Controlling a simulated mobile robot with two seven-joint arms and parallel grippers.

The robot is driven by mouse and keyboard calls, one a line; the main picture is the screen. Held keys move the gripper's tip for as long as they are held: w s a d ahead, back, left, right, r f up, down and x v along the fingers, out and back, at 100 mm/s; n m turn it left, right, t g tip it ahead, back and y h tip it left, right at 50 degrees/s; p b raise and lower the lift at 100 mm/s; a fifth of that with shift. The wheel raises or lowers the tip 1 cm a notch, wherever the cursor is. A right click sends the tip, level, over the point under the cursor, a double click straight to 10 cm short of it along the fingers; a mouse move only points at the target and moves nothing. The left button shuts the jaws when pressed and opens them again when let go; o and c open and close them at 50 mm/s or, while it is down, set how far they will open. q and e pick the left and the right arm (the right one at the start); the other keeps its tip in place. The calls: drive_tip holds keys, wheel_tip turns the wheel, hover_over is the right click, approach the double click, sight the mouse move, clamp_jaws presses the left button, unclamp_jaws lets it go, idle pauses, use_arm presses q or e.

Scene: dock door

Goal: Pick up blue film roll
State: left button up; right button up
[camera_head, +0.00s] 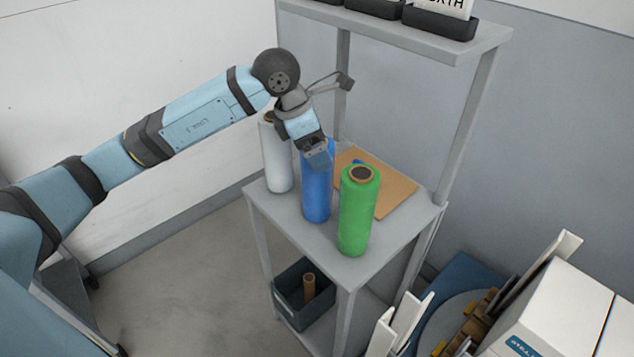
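The blue film roll (316,190) stands upright on the grey shelf top (307,236), between a white roll (277,160) and a green roll (358,215). My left gripper (317,155) comes down from the upper left and is at the top of the blue roll, hiding its upper end. I cannot see whether its fingers are apart, or closed on the roll. My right gripper is not in view.
A brown cardboard sheet (396,190) lies behind the rolls. Shelf posts and an upper shelf (395,30) with black bins (440,22) rise behind. Below is a dark bin (290,308) with a brown tube. A white box (560,320) stands at lower right.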

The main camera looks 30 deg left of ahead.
use_arm(q)
drive_tip(key=x, duration=0.2)
drive_tip(key=shift+w+d+f, duration=0.1)
drive_tip(key=shift+w+f, duration=0.05)
drive_tip(key=shift+f, duration=0.15)
drive_tip(key=shift+c, duration=0.2)
drive_tip(key=c, duration=1.7)
drive_tip(key=shift+r, duration=0.1)
